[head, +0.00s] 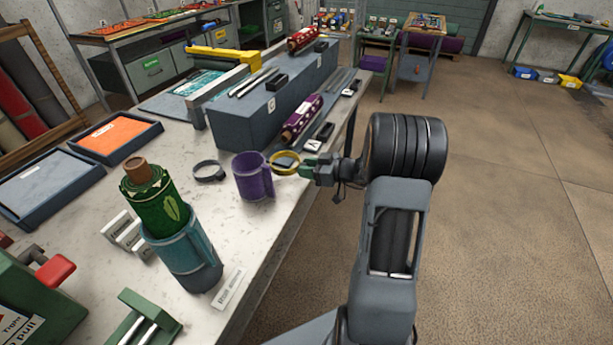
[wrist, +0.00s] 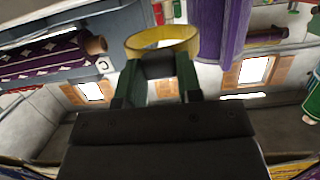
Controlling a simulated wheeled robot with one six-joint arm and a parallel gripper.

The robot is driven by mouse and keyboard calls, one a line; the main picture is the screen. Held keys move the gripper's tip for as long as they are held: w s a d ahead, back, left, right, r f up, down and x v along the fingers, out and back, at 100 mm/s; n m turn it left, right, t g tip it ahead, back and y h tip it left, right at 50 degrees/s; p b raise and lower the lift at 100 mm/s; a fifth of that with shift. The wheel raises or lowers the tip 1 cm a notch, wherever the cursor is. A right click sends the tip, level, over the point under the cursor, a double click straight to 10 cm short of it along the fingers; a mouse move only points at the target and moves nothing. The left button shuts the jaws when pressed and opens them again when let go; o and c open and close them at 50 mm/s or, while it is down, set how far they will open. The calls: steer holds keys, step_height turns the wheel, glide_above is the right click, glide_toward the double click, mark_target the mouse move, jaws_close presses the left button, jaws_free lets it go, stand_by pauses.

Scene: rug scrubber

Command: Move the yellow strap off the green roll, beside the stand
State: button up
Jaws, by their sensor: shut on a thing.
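The yellow strap (head: 285,155) is a closed ring, held by its near side in my gripper (head: 306,168). In the wrist view the strap (wrist: 162,48) sits at the tips of the green fingers of my gripper (wrist: 160,68), which are shut on it. The strap is off the green roll (head: 157,205), apart from it. The green roll stands upright, slightly tilted, in a teal cup-shaped stand (head: 188,262) at the table's near side. Whether the strap touches the table is unclear.
A purple mug (head: 250,180) stands just left of the strap, between it and the green roll; it also shows in the wrist view (wrist: 226,30). A dark ring (head: 208,171) lies behind the mug. A purple patterned roll (head: 302,118) and a blue-grey block (head: 235,124) are beyond.

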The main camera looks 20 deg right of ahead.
mark_target(308, 184)
steer(key=shift+f, duration=1.95)
steer(key=shift+f, duration=0.15)
steer(key=o, duration=1)
